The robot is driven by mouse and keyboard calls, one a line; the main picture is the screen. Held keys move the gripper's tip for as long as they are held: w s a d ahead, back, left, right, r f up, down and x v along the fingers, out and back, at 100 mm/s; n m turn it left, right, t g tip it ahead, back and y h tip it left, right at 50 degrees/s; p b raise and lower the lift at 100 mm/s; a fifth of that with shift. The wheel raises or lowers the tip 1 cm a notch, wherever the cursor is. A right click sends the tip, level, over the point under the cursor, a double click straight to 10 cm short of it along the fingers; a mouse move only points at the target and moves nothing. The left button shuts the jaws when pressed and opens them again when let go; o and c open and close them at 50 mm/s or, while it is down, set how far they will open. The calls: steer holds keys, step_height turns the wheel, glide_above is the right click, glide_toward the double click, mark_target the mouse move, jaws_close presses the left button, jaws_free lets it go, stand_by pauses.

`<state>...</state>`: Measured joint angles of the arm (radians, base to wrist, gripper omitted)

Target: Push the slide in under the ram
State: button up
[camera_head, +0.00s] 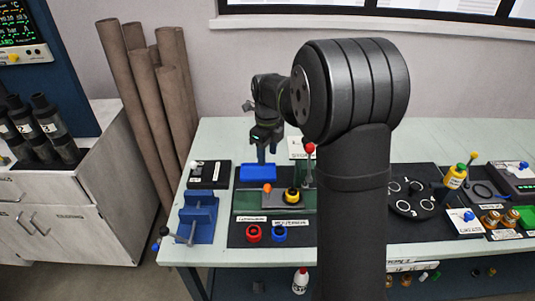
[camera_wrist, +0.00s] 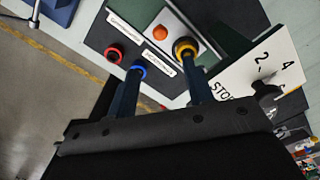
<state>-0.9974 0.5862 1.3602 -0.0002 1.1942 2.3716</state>
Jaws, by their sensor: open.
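My gripper (camera_head: 262,158) is open and empty, pointing down above and behind the slide. In the wrist view the orange knob (camera_wrist: 160,32) and yellow ring (camera_wrist: 185,48) show beyond my spread fingers (camera_wrist: 163,72).
A blue block (camera_head: 258,172) is behind the slide. A red ring (camera_head: 253,233) and a blue ring (camera_head: 279,233) are in front. A blue vise (camera_head: 197,215) stands left. A round dark numbered plate (camera_head: 412,199) is right, beyond my arm.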

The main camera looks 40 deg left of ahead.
mark_target(268, 191)
steer(key=s+a+f+n+t+h, duration=0.2)
steer(key=s+a+n+h, duration=0.2)
steer(key=a+n, duration=0.15)
steer(key=shift+m, duration=0.45)
steer(key=x, duration=1.1)
steer(key=w+x, duration=0.1)
steer(key=x, duration=0.5)
steer(key=shift+a+r, duration=0.1)
steer(key=shift+a, duration=0.05)
steer(key=shift+w, duration=0.1)
jaws_close()
